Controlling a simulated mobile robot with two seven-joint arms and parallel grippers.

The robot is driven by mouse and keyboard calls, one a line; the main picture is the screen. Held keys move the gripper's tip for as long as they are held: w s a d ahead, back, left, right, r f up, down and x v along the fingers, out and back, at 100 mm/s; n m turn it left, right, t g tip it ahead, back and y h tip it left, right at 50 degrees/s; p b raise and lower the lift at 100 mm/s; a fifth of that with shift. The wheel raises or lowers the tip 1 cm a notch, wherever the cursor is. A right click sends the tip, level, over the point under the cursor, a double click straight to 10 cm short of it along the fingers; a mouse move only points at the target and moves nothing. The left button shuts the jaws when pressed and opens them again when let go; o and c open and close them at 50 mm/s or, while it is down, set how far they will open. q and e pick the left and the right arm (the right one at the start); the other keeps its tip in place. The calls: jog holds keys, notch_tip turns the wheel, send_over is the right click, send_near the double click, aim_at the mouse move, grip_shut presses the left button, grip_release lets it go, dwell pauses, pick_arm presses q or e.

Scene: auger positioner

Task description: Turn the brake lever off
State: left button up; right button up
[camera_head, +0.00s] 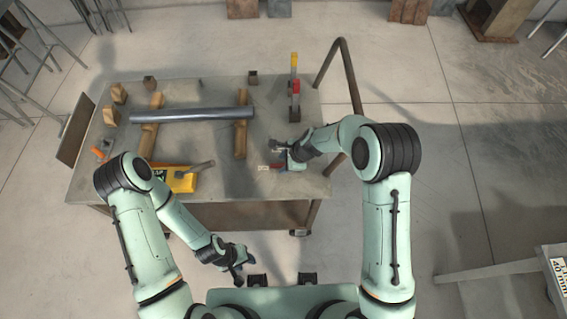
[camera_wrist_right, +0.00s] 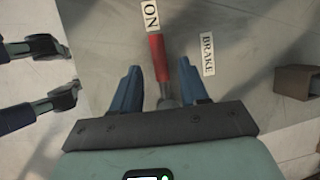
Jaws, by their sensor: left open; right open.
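The brake lever (camera_wrist_right: 157,58) has a red handle on a grey metal shaft. In the right wrist view it points up the picture toward a white ON label (camera_wrist_right: 150,16), with a BRAKE label (camera_wrist_right: 207,54) to its right. My right gripper (camera_wrist_right: 159,72) is open, with its blue fingers on either side of the lever and a visible gap to each. In the head view my right gripper (camera_head: 283,161) is low over the cart's right front corner, hiding most of the lever. My left gripper (camera_head: 241,266) is open and empty, in front of the cart.
The metal cart (camera_head: 215,172) carries a grey pipe (camera_head: 190,115) on wooden blocks, a yellow box (camera_head: 180,181) and an upright lever with red and yellow grips (camera_head: 294,75). A bent rail (camera_head: 353,80) rises at the cart's right.

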jog(key=shift+w+a+f, duration=0.15)
jog(key=shift+a+f, duration=0.1)
jog(key=shift+f, duration=0.3)
grip_shut()
